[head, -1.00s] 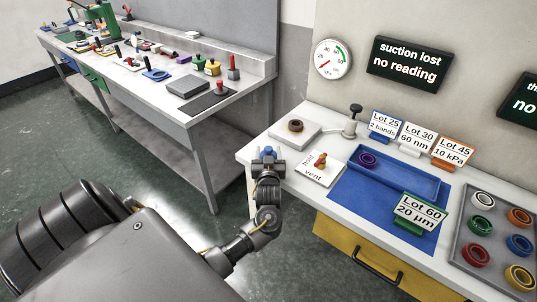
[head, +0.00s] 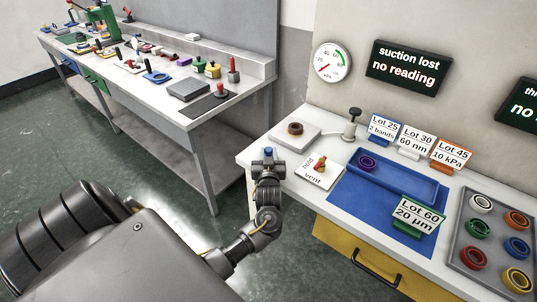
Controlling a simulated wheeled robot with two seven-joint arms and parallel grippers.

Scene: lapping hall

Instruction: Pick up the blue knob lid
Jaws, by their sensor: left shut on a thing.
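My left gripper (head: 267,163) is at the near left corner of the right-hand bench. Its jaws are shut on a small blue piece, the blue knob lid (head: 268,151), whose blue top shows just above the fingertips. The gripper hides the rest of the lid, so I cannot tell whether it touches the bench. My right gripper is not in view.
Close by are a white hold/vent plate (head: 327,181) with a red lever and a grey block (head: 281,139) with a brown ring. A blue tray (head: 412,186), lot signs and a ring tray (head: 466,246) lie to the right. Another bench (head: 228,112) stands behind.

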